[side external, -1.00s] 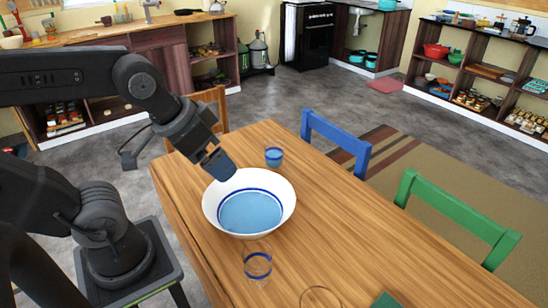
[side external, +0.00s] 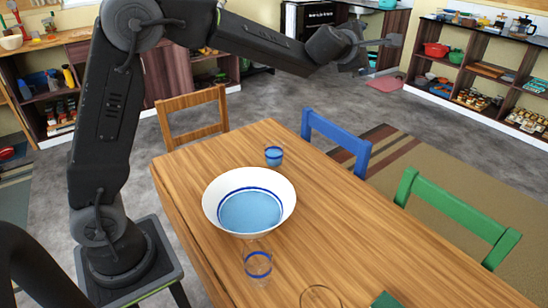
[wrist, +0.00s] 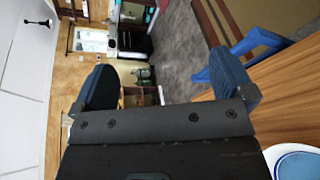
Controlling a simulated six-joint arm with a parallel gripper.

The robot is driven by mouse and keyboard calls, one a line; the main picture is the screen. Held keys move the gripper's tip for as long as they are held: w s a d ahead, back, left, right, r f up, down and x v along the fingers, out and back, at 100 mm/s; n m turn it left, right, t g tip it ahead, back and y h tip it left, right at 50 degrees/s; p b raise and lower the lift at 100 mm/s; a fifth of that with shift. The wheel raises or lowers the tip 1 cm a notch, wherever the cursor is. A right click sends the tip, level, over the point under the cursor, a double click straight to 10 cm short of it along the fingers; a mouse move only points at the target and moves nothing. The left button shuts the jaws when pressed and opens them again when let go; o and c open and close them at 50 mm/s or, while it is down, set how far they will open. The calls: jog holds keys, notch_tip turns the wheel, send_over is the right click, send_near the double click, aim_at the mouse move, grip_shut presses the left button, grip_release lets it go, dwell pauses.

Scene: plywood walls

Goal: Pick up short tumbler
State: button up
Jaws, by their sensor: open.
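A short tumbler (side external: 273,156) with blue in its lower part stands upright on the table behind the bowl. A clear glass with a blue band (side external: 257,265) stands in front of the bowl. My gripper (side external: 358,62) is raised well above the table, beyond its back edge, up and to the right of the short tumbler. In the wrist view my gripper (wrist: 163,82) has its two fingers wide apart, with nothing between them. No tumbler shows in the wrist view.
A white bowl (side external: 212,208) with a blue inside sits mid-table (side external: 355,235); its edge shows in the wrist view (wrist: 274,150). Another clear glass (side external: 320,297) is at the front edge. Wooden, blue (side external: 335,140) and green (side external: 455,215) chairs border the table.

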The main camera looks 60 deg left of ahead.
jog(key=w+a+f+n+g+y, duration=0.2)
jog(key=w+a+f+n+y, duration=0.25)
jog(key=f+n, duration=0.3)
jog(key=n+g+y, duration=0.5)
jog(key=n+g, duration=1)
jog(key=n, duration=0.7)
send_near(281, 156)
jog(key=shift+m, duration=0.25)
jog(key=x, duration=0.6)
jog(key=shift+a+f, duration=0.15)
jog(key=shift+x, duration=2.9)
jog(key=shift+s, duration=0.2)
jog(key=shift+c, duration=0.4)
